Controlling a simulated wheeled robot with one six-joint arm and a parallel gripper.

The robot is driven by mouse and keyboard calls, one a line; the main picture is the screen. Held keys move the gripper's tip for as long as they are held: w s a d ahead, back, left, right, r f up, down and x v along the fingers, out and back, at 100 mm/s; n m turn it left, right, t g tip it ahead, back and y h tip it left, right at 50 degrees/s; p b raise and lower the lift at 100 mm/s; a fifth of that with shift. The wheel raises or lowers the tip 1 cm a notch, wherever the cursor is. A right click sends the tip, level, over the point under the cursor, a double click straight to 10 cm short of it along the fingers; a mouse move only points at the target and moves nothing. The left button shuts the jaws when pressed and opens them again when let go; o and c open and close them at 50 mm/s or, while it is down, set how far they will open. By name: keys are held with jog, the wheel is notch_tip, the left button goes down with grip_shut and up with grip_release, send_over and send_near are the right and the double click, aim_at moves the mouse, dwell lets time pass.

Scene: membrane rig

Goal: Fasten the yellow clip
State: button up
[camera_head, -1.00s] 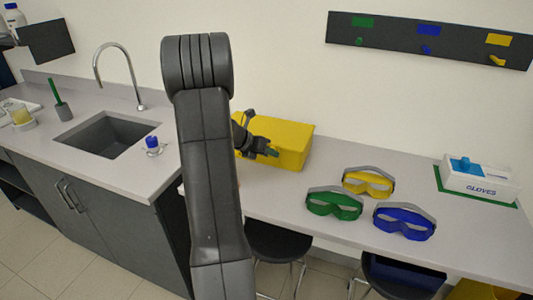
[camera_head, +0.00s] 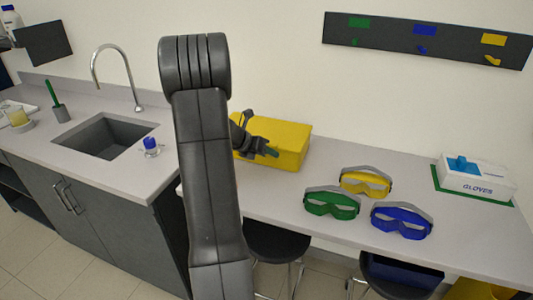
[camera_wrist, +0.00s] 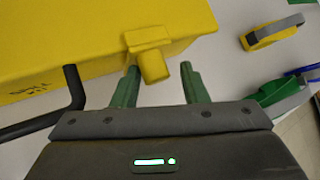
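A yellow clip (camera_wrist: 152,62) juts from the near side of a yellow box (camera_wrist: 60,45) in the wrist view. My gripper (camera_wrist: 160,74) has its two green fingers apart. The clip's lower end reaches between the fingertips, nearer the left one, and I cannot tell whether it touches. In the head view the yellow box (camera_head: 283,142) stands on the bench behind my arm. My gripper (camera_head: 272,153) is in front of it there, and the clip is hidden or too small to tell.
Yellow goggles (camera_head: 365,183), green goggles (camera_head: 332,203) and blue goggles (camera_head: 402,220) lie on the bench to the right. A glove box (camera_head: 478,180) is at the far right. A sink (camera_head: 108,136) and a blue-capped bottle (camera_head: 151,146) are at the left. A dark bent bar (camera_wrist: 74,92) lies left of the fingers.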

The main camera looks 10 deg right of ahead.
jog(key=v, duration=1.3)
jog(key=shift+s+a+r+b, duration=0.15)
jog(key=shift+a+r+b, duration=0.05)
jog(key=shift+r+b, duration=0.15)
jog(key=x, duration=1.3)
jog(key=shift+w, duration=0.45)
jog(key=shift+f, duration=0.1)
jog(key=shift+a, duration=0.1)
